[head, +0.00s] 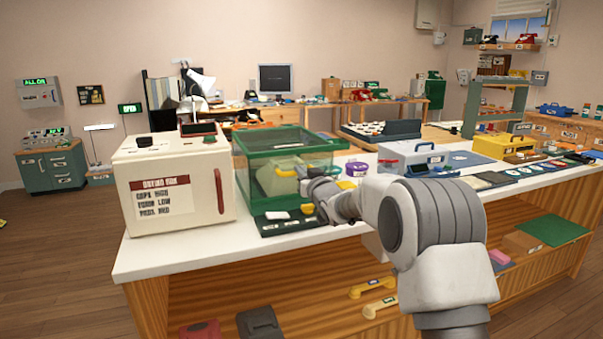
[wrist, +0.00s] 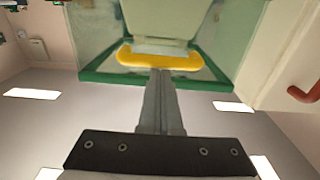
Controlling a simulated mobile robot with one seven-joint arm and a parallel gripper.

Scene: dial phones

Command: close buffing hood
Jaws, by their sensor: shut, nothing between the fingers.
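The buffing hood appears to be the green-framed box with clear panels (head: 243,190) on the white counter, left of my arm. A pale green part (head: 273,183) shows inside it, with a yellow handle (head: 288,172) at its front. My gripper (head: 303,173) is at the hood's front, close to this handle. In the wrist view, my gripper (wrist: 160,76) is shut and empty, its fingertips at the middle of the yellow handle (wrist: 185,62). I cannot tell whether they touch it. The pale green part (wrist: 165,18) and green frame (wrist: 97,77) show behind.
A cream oven-like box (head: 208,175) with a red handle stands close on the hood's left. A dark green tray (head: 270,228) with small parts lies in front of the hood. A purple-lidded tub (head: 357,170) and a grey case (head: 410,157) stand to the right.

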